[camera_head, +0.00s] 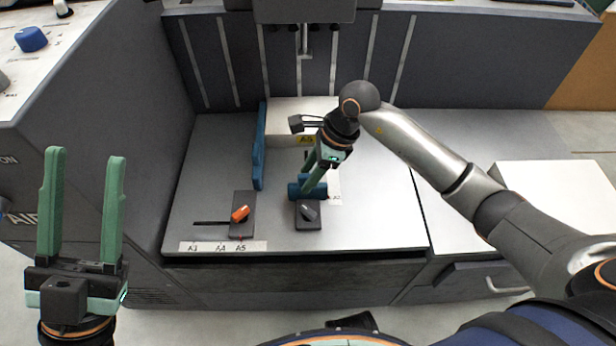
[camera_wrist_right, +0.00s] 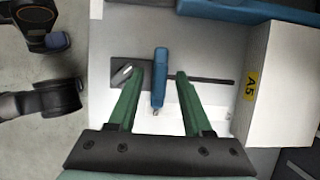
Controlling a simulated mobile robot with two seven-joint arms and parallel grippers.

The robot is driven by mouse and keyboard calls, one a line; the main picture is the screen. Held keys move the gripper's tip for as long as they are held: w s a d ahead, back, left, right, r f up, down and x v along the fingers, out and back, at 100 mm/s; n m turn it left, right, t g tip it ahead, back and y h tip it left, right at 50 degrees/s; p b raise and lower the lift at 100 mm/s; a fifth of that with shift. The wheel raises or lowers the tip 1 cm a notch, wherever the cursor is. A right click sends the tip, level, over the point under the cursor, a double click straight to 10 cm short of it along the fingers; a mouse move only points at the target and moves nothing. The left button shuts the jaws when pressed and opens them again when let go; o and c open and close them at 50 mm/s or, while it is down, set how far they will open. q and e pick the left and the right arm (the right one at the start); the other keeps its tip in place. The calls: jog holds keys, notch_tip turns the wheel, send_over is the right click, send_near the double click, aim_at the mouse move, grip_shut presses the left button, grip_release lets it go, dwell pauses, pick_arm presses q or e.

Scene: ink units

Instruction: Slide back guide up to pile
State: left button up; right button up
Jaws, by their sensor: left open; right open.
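The blue back guide (camera_head: 294,190) stands upright on the grey tray, behind a dark block with a grey lever (camera_head: 309,211). It also shows in the right wrist view (camera_wrist_right: 159,80), with the lever (camera_wrist_right: 122,74) beside it. The white pile (camera_wrist_right: 285,85) with a yellow A5 label lies farther back, and a visible gap separates it from the guide. My right gripper (camera_wrist_right: 160,72) is open, one finger on each side of the guide; contact cannot be told. My left gripper (camera_head: 84,156) is open and empty, left of the tray.
A tall blue side guide (camera_head: 259,147) stands left of the pile. An orange lever (camera_head: 240,213) sits near the tray's front edge, above an A3, A4, A5 scale (camera_head: 222,247). The tray's right part (camera_head: 380,215) is clear. A dark slot (camera_wrist_right: 215,80) runs toward the pile.

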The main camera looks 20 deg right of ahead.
jog(key=shift+a+f, duration=0.1)
jog(key=shift+f, duration=0.15)
grip_shut()
dwell(0.3)
dwell(0.9)
